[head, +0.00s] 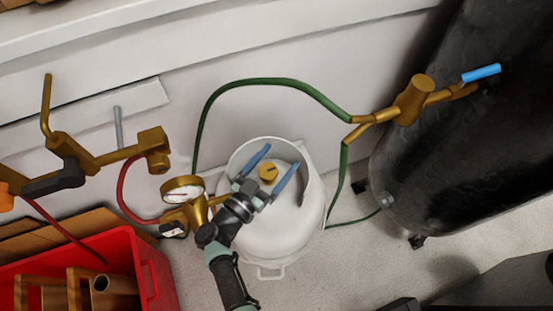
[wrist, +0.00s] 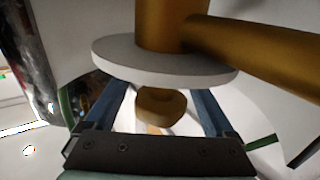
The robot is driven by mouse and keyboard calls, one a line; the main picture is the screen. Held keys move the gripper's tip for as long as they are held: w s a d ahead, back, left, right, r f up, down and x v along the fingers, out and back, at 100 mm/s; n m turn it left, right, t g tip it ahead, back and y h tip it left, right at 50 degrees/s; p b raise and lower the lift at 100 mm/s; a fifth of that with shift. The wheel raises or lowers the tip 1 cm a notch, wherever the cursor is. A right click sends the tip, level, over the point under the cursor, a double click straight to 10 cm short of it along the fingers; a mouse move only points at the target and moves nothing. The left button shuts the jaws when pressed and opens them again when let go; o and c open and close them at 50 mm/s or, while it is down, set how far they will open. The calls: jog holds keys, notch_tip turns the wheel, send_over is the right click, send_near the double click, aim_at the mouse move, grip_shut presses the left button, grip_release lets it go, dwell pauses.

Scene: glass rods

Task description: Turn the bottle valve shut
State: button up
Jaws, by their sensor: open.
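A white gas bottle (head: 285,238) with a raised collar stands on the floor near the wall. Its brass valve knob (head: 268,171) is at the top, inside the collar. My gripper (head: 281,157) reaches over the bottle from the front, with one blue finger on each side of the knob. The fingers are apart, with space between each and the knob. In the wrist view the knob (wrist: 160,105) shows between the two fingers, below a pale disc (wrist: 165,65) and a thick brass stem (wrist: 168,25). Whether a finger touches the knob is hard to tell.
A pressure gauge (head: 183,188) on brass fittings sits left of the bottle, close to my arm. A green hose (head: 265,81) arches behind the bottle to a brass fitting (head: 412,100) by a black tank (head: 440,130). A red crate (head: 95,250) stands at the lower left.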

jog(key=v, duration=1.3)
